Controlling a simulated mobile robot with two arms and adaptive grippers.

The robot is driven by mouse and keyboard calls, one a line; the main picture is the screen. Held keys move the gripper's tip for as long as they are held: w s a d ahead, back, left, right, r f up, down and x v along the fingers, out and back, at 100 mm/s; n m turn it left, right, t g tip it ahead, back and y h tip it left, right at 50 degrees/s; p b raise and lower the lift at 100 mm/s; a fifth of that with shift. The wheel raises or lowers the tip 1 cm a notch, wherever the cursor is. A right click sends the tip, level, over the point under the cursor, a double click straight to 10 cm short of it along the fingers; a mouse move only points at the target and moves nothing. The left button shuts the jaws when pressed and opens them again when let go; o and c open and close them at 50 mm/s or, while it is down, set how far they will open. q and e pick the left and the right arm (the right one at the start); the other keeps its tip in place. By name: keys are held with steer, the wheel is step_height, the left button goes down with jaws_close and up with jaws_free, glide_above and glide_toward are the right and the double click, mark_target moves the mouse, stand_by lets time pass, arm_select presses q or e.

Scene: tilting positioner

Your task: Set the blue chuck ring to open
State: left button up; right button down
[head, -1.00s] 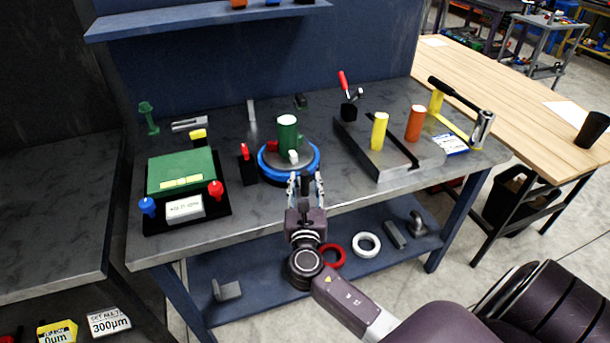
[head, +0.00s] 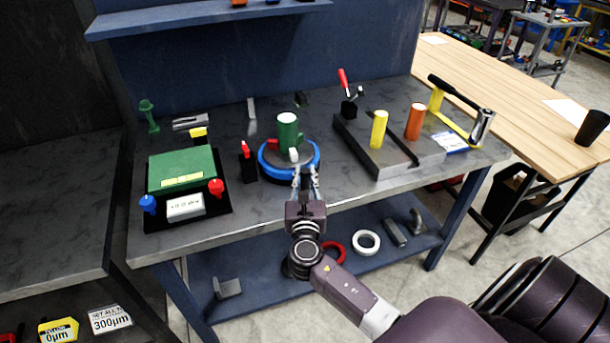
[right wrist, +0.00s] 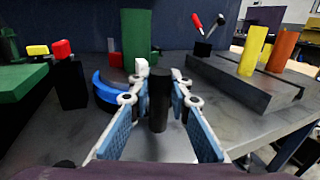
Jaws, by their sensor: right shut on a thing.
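The blue chuck ring (head: 268,172) lies around the base of the chuck on the grey table; its left part shows in the right wrist view (right wrist: 106,92). A green cylinder (head: 288,133) stands upright in the chuck, with a small white block (head: 293,155) at its front. My right gripper (head: 305,176) is at the ring's front edge. Its fingers are shut on an upright black handle (right wrist: 160,100), which shows between them in the right wrist view. Whether the handle joins the ring is hidden. My left gripper is not in view.
Left of the chuck are a black block with a red top (head: 247,163) and a green box (head: 180,171). Right of it, a dark slotted block (head: 408,169) carries yellow and orange cylinders. Bare table lies in front.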

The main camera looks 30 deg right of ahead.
steer(key=shift+s+d+n+t+y, duration=0.2)
steer(key=shift+d+n+t+y, duration=0.25)
steer(key=shift+d, duration=0.3)
steer(key=d+n+y, duration=0.1)
steer(key=d+y, duration=0.1)
steer(key=d+n+t+y+b, duration=0.1)
steer(key=y, duration=0.1)
steer(key=shift+s+d+f+n+t+b, duration=0.1)
steer(key=shift+d+f+n+t+b, duration=0.15)
steer(key=shift+d+n+b, duration=0.1)
steer(key=shift+d+r+n+y+b, duration=0.1)
steer(key=shift+d+n+y+b, duration=0.3)
steer(key=shift+d+y, duration=0.3)
steer(key=shift+w+d+r+b, duration=0.1)
steer(key=shift+w+d+b, duration=0.05)
steer(key=shift+d, duration=0.25)
steer(key=shift+w+d+r+b, duration=0.1)
steer(key=shift+w+d+b, duration=0.05)
steer(key=shift+d, duration=0.25)
steer(key=c, duration=1.8)
jaws_free()
steer(key=shift+s+d, duration=0.1)
steer(key=shift+o, duration=0.2)
